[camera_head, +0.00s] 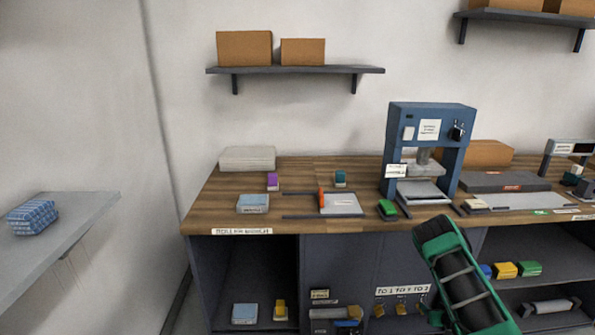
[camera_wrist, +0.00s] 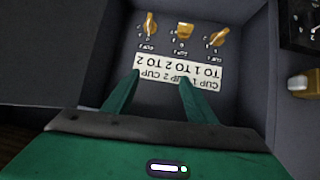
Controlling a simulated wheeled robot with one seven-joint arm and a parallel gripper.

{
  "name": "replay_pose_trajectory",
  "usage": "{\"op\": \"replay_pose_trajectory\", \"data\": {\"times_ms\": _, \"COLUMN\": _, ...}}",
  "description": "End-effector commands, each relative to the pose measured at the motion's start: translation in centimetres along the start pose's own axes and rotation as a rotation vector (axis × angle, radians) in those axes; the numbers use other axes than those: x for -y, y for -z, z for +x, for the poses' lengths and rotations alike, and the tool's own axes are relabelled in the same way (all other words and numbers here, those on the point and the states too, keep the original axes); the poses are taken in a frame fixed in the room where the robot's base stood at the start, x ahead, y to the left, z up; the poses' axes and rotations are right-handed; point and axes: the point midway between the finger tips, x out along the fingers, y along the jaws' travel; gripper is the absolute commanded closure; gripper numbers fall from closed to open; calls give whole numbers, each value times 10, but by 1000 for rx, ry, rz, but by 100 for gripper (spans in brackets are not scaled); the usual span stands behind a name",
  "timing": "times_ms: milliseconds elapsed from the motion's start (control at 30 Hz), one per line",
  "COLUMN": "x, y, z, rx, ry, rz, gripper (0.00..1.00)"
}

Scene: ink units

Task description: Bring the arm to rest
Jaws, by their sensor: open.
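My green and black arm (camera_head: 462,275) rises at the lower right of the head view, in front of the workbench. In the wrist view my gripper (camera_wrist: 160,80) is open, with two green fingers apart and nothing between them. The fingers point toward a dark panel with a white label (camera_wrist: 165,72), which appears upside down, and several yellow knobs, one of them the middle knob (camera_wrist: 185,30). I cannot tell whether the fingertips touch the panel.
The wooden workbench (camera_head: 290,172) holds a blue press (camera_head: 432,108), a purple block (camera_head: 272,181), a teal block (camera_head: 340,178) and a green block (camera_head: 387,208). Shelves under the bench hold small parts. A grey side shelf (camera_head: 85,215) at left carries a blue patterned bundle (camera_head: 32,217).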

Motion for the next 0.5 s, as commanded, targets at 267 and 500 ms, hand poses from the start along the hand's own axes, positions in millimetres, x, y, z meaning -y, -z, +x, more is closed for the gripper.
{"op": "replay_pose_trajectory", "data": {"times_ms": 267, "x": -17, "y": 80, "z": -39, "rx": 103, "ry": -48, "rz": 35, "gripper": 48}}
{"op": "replay_pose_trajectory", "data": {"times_ms": 500, "x": -26, "y": 132, "z": -90, "rx": 204, "ry": -81, "rz": 76, "gripper": 48}}
